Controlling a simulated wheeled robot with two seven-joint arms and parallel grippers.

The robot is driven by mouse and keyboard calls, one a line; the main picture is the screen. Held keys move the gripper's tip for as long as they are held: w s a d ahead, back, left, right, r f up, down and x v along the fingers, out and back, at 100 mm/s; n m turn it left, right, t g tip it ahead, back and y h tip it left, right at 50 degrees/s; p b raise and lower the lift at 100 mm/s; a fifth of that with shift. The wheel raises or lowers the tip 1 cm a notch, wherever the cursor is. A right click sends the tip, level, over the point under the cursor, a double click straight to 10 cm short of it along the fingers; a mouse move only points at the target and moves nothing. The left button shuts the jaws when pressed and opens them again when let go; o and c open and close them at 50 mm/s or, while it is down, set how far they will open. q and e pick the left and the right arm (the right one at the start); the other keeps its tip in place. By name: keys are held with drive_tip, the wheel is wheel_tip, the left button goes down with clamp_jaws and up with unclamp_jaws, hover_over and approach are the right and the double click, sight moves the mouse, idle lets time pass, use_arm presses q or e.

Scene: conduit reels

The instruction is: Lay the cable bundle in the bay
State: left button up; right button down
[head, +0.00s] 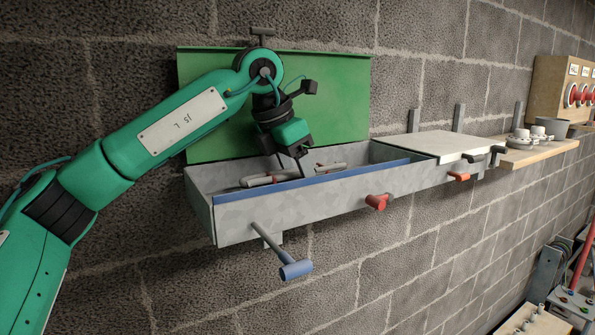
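The bay is a grey metal trough (232,219) on the block wall, with a blue front edge and a raised green lid (335,95) behind it. A grey bundle (268,179) with reddish bands, which looks like the cable bundle, lies low inside the trough's left part. My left gripper (293,165) reaches down into the trough from above, over the bundle's middle. Its fingertips are small and partly hidden by the bundle and trough, so I cannot tell whether they grip it. My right gripper is not in view.
A pale cover (425,144) closes the right part. A wooden shelf (540,153) holds white fittings. The trough's middle is empty.

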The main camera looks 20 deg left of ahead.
sight(291, 170)
use_arm(q)
drive_tip(key=shift+r, duration=0.15)
drive_tip(key=shift+r+p, duration=0.25)
drive_tip(key=shift+p, duration=0.05)
drive_tip(key=shift+r+p, duration=0.35)
drive_tip(key=shift+r, duration=0.05)
drive_tip(key=b+v, duration=0.2)
drive_tip(key=v, duration=0.1)
drive_tip(key=shift+s, duration=0.1)
drive_tip(key=b+v, duration=0.2)
drive_tip(key=v, duration=0.6)
drive_tip(key=shift+r, duration=0.25)
drive_tip(key=shift+a, duration=0.1)
drive_tip(key=shift+f, duration=0.1)
